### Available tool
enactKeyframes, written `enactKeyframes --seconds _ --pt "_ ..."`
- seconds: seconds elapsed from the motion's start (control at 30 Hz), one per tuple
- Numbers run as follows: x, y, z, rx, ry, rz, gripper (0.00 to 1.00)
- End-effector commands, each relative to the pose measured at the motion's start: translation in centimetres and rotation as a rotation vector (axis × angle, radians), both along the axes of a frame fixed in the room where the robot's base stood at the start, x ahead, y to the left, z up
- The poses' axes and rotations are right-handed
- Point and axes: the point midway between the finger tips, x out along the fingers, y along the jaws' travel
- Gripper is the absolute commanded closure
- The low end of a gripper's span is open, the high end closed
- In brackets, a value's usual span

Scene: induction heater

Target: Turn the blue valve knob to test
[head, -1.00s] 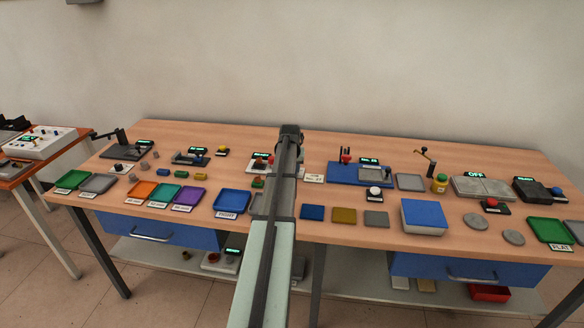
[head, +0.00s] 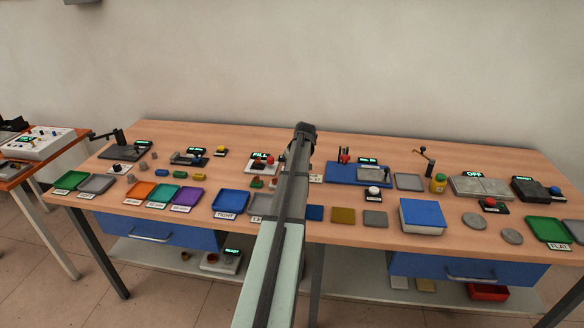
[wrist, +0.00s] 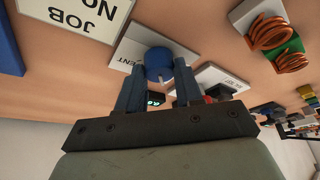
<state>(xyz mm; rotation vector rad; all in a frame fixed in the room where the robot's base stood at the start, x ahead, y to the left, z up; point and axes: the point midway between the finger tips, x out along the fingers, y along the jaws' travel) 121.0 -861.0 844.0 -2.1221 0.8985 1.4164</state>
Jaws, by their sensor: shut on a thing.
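The blue valve knob (wrist: 159,65) shows in the wrist view, round with a pale line on its face. My gripper (wrist: 160,72) has one finger on each side of it and is shut on it. A white plate (wrist: 128,48) lies by the knob, with a label partly hidden that ends in "ENT". A small green-lit display (wrist: 155,99) sits between the fingers, partly covered. In the head view my own arm hides the knob and the gripper's fingertips. A display reading "FILL" (head: 261,155) shows just left of my arm.
In the wrist view a white "JOB No" card (wrist: 75,14) lies at upper left, and copper coils (wrist: 272,32) stand at right. In the head view, a blue tray (head: 231,200) and a blue fixture (head: 345,176) flank my arm on the wooden bench (head: 180,135).

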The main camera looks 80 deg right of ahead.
Motion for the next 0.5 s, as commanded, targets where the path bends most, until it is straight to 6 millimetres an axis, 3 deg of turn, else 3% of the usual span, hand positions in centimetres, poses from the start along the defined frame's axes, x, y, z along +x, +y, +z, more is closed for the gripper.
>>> enactKeyframes --seconds 0.5 --pt "-0.05 0.03 -0.05 0.001 0.002 0.032 0.95"
